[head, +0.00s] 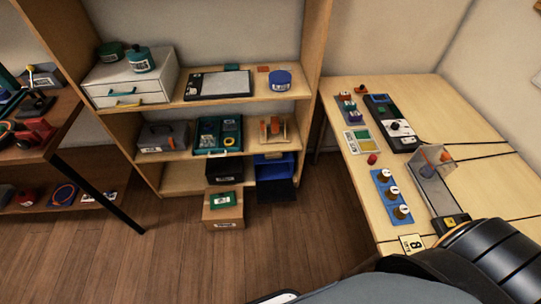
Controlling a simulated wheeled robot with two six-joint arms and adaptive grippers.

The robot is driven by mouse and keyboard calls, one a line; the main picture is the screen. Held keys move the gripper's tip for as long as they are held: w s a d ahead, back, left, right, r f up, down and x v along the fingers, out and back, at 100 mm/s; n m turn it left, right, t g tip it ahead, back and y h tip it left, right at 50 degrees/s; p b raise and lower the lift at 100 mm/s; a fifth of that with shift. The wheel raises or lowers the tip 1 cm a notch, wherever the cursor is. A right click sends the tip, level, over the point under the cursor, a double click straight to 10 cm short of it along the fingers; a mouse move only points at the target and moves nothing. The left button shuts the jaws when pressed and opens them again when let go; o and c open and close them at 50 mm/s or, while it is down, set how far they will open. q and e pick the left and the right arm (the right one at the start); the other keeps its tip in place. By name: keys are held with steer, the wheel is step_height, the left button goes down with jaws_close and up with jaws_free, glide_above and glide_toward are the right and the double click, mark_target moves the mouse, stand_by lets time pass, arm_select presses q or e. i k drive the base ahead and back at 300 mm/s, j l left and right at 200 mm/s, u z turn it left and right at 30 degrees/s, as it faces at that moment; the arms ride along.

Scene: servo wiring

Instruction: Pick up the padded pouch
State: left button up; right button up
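I cannot pick out the padded pouch for certain. A small flat green item with a white label (222,200) lies on top of a cardboard box (224,217) on the floor in front of the shelf. It is too small to tell whether it is padded. Neither of my grippers shows in the head view. Dark and grey rounded parts, likely my own arm, fill the bottom right and hide the near end of the table.
A wooden shelf (160,182) at the back holds a white drawer unit (130,82), a toolbox (164,137) and bins. A table (400,165) at right carries a blue panel with knobs (391,197). The middle floor is free.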

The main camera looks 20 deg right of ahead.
mark_target(224, 199)
steer(key=i+j+z, duration=0.1)
steer(key=j, duration=0.25)
steer(key=i+j+z, duration=0.1)
steer(key=i+j, duration=0.25)
steer(key=i+j+z, duration=0.1)
steer(key=j, duration=0.25)
steer(key=i+j+z, duration=0.1)
steer(key=i+j, duration=0.15)
steer(key=j, duration=0.15)
steer(key=i+j+z, duration=0.1)
steer(key=j, duration=0.3)
steer(key=i, duration=0.1)
